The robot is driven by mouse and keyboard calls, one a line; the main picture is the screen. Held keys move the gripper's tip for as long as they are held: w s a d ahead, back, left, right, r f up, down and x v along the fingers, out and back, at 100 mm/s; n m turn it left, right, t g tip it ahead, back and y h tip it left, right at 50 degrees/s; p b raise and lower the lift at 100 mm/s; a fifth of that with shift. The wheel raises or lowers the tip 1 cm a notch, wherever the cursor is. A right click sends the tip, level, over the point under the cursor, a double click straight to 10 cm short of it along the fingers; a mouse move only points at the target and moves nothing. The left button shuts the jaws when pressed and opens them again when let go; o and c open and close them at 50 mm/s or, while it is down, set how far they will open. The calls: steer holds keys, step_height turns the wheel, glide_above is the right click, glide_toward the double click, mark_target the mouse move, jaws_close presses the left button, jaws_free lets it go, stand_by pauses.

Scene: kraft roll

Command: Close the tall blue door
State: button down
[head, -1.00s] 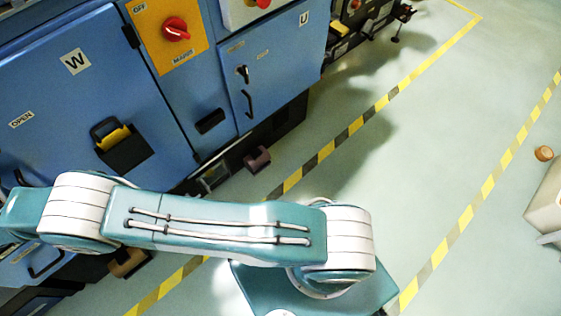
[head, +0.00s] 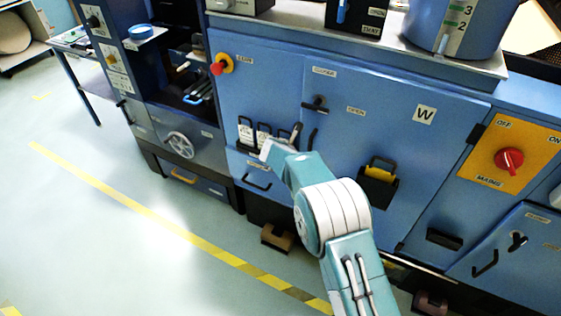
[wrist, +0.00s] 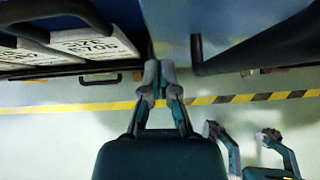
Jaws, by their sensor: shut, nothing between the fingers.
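The tall blue door (head: 390,140) marked W stands right of centre in the head view, with a hinge on its right edge and a dark upright handle (head: 312,138) near its left edge. In the wrist view a dark handle bar (wrist: 196,52) shows to the right of my fingers. My gripper (head: 284,142) is shut and empty, just left of that handle in the head view, in front of the neighbouring panel. In the wrist view my gripper (wrist: 159,76) has its fingertips by the seam between panel and door. I cannot tell whether the door stands slightly ajar or whether I touch it.
Document holders (head: 262,132) hang on the panel left of the door. A black pocket (head: 378,188) projects from the door. A red switch (head: 508,160) on a yellow plate is at right. Open floor (head: 90,230) lies at left beyond the striped line.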

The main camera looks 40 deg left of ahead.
steer(key=v, duration=1)
steer(key=shift+s+d, duration=0.15)
steer(key=shift+s, duration=0.25)
steer(key=shift+f, duration=0.1)
